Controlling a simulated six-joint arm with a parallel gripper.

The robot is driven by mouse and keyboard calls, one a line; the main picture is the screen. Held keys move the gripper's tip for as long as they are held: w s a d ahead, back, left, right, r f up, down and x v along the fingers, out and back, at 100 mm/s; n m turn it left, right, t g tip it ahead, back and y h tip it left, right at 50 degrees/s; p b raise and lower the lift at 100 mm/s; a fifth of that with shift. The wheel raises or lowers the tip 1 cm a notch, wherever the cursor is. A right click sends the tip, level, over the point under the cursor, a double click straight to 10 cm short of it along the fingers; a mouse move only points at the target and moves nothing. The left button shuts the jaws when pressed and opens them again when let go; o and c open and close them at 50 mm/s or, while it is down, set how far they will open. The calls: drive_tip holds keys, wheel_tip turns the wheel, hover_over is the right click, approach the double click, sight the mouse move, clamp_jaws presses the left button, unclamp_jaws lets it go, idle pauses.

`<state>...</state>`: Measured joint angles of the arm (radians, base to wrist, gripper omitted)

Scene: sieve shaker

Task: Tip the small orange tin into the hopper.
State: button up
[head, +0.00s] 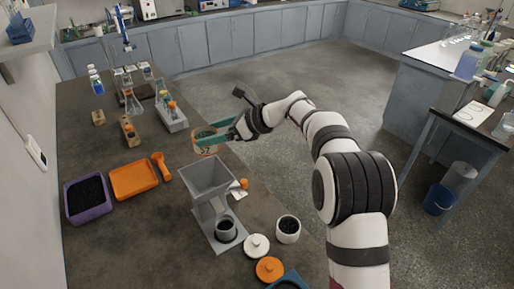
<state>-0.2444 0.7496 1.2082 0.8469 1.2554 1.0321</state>
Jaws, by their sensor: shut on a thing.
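The small orange tin (206,150) is held in my gripper (212,134), whose green fingers close on it near its rim.
Near the hopper are a white jar of dark grains (288,236), a white lid (256,246) and an orange lid (270,270). To the left are an orange tray (134,180), an orange scoop (161,167) and a purple tray (70,208) of dark grains. A bottle rack (173,121) stands behind.

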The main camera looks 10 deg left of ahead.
sight(211, 153)
drive_tip(key=shift+s+a+r, duration=0.2)
drive_tip(key=shift+a+r, duration=0.05)
drive_tip(key=shift+a, duration=0.2)
drive_tip(key=shift+s+a+f, duration=0.1)
wheel_tip(211, 153, down, 3)
drive_tip(key=shift+s+f+n+t+y, duration=0.15)
drive_tip(key=shift+n+t+y, duration=0.65)
drive_tip(key=shift+n+t, duration=0.25)
drive_tip(key=n+t+y, duration=0.1)
drive_tip(key=n+t, duration=0.1)
drive_tip(key=n, duration=0.1)
drive_tip(key=shift+s+d+y, duration=0.2)
drive_tip(key=shift+s+y, duration=0.15)
drive_tip(key=shift+y, duration=0.05)
drive_tip(key=shift+s+d+r+n+t+y, duration=0.1)
drive_tip(key=shift+n+t+y, duration=0.1)
drive_tip(key=shift+n+y, duration=0.3)
drive_tip(key=shift+s+r+n+t+y, duration=0.15)
drive_tip(key=shift+n+y, duration=0.15)
drive_tip(key=shift+n, duration=0.35)
drive_tip(key=shift+s+d+r+n+t+y, duration=0.1)
drive_tip(key=shift+n+t+y, duration=0.1)
drive_tip(key=shift+n+y, duration=0.3)
drive_tip(key=shift+s+n+y, duration=0.15)
drive_tip(key=shift+n+y, duration=0.15)
drive_tip(key=shift+n, duration=0.5)
